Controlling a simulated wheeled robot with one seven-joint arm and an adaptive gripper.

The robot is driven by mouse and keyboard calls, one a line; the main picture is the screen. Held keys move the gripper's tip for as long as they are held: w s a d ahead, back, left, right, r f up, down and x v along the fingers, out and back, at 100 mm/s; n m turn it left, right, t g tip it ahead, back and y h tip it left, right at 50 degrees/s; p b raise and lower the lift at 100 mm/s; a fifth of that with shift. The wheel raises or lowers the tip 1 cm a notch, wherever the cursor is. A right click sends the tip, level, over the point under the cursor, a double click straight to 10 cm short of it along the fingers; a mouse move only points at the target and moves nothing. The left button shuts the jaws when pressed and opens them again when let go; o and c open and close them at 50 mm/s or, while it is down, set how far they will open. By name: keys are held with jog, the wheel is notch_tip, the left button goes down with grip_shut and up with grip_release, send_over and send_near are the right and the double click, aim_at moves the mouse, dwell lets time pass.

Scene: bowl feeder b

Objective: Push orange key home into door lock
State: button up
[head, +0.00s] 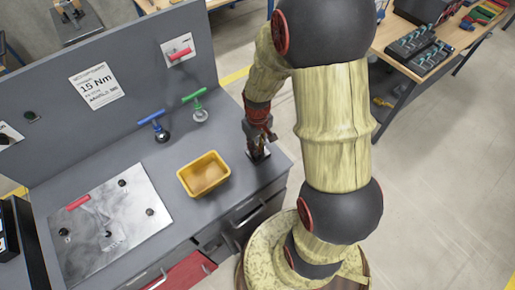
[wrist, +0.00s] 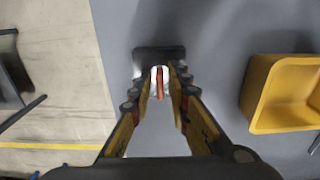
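The orange key (wrist: 160,83) shows in the wrist view as a thin upright bar seen nearly end-on, between my fingertips. It stands over a pale round part on a dark block (wrist: 145,54), which looks like the lock it sits at; how deep the key is cannot be told. My gripper (wrist: 161,76) points down with one finger on each side of the key. Narrow pale gaps show between the key and the fingers. In the head view my gripper (head: 258,151) is low at the bench's right corner and hides the key.
A yellow bin (head: 204,175) stands left of my gripper, close by; it also shows in the wrist view (wrist: 283,95). Blue (head: 152,118) and green (head: 194,95) T-handles stand behind it. A steel plate (head: 135,190) lies left. The grey bench (head: 150,235) ends just right of my gripper.

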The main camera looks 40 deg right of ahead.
grip_shut()
dwell(0.3)
jog(key=shift+r, duration=0.55)
notch_tip(320, 180, up, 3)
jog(key=shift+f+p, duration=0.2)
jog(key=shift+p, duration=0.25)
jog(key=s+d+r+p, duration=0.2)
jog(key=s+d+r, duration=0.1)
jog(key=s+r, duration=0.6)
jog(key=s, duration=0.4)
jog(key=shift+s+d+r, duration=0.15)
jog(key=shift+s, duration=0.2)
